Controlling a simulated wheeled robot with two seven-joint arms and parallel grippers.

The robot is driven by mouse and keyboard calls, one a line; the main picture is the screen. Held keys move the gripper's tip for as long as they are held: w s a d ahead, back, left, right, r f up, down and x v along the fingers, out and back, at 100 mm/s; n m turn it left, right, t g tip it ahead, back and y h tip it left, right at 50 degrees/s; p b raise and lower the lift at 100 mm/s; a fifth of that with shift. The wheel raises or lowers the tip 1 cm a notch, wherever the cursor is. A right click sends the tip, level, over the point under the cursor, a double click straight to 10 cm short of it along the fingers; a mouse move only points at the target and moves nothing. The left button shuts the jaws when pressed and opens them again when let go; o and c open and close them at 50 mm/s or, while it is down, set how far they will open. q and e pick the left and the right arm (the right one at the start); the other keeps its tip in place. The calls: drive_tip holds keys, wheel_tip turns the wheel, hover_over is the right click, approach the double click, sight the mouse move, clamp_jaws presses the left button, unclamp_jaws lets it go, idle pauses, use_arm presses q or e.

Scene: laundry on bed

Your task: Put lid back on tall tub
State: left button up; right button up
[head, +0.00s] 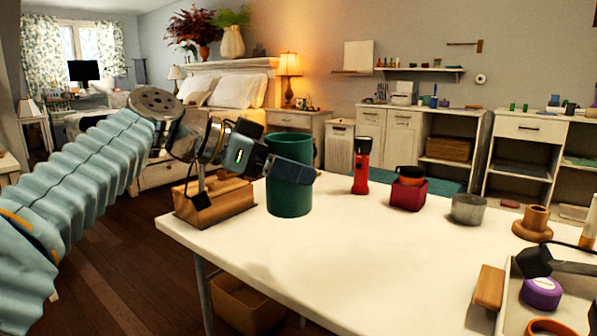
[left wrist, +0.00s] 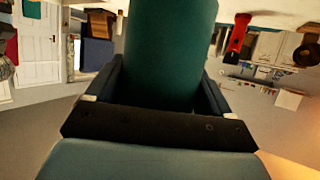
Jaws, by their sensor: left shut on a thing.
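A tall green tub (head: 289,198) is upright at the left part of the white table. My left gripper (head: 290,170) reaches in from the left and is shut on the tub's side, with a finger across its upper half. In the left wrist view the green tub (left wrist: 168,50) fills the space between the two dark fingers (left wrist: 165,85). I cannot tell whether its base touches the table. No lid for it can be made out clearly.
A wooden block (head: 212,202) sits left of the tub. On the white table (head: 350,250) stand a red flashlight (head: 362,165), a red box (head: 408,193) and a grey metal cup (head: 468,208). A tray (head: 512,310) and a purple roll (head: 541,293) are at front right. The table's middle is clear.

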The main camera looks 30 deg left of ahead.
use_arm(q)
drive_tip(key=shift+s+d+r, duration=0.1)
drive_tip(key=shift+s+r, duration=0.2)
drive_tip(key=shift+s, duration=0.35)
drive_tip(key=shift+s+d+r, duration=0.1)
drive_tip(key=shift+s+r, duration=0.2)
drive_tip(key=shift+s, duration=0.3)
